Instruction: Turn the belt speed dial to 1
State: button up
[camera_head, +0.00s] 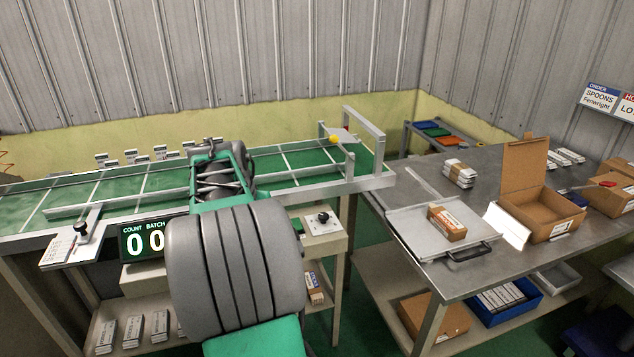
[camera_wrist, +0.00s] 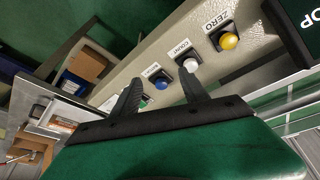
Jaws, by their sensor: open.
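Two black knobs show in the head view. The other knob (camera_head: 82,230) stands on a white plate at the left front. I cannot tell which is the belt speed dial, and their markings are too small to read. My gripper (camera_wrist: 160,75) is open and empty in the wrist view. Its fingers point toward a beige panel with a blue button (camera_wrist: 160,83), a white button (camera_wrist: 191,65) and a yellow button (camera_wrist: 228,40). No dial shows there. My arm hides the gripper in the head view.
The green conveyor (camera_head: 60,202) has metal rails and a frame at its right end. A counter display (camera_head: 146,241) reads 00. A grey table (camera_head: 400,170) at right holds a tray (camera_head: 415,232) and an open cardboard box (camera_head: 545,222).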

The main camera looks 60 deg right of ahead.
aim_at(323, 215)
jog(key=s+d+r+m+g+p, duration=0.1)
jog(key=s+d+r+m, duration=0.15)
jog(key=s+d, duration=0.35)
jog(key=s+d+r+m+g+p, duration=0.1)
jog(key=s+d+m+p, duration=0.2)
jog(key=d, duration=0.5)
jog(key=b+x, duration=0.1)
jog(key=x, duration=0.5)
jog(key=shift+s+d+f, duration=0.1)
jog(key=shift+s+d, duration=0.05)
jog(key=shift+d, duration=0.1)
jog(key=shift+d+f+h, duration=0.2)
jog(key=shift+f+h, duration=0.1)
jog(key=shift+f, duration=0.2)
grip_shut()
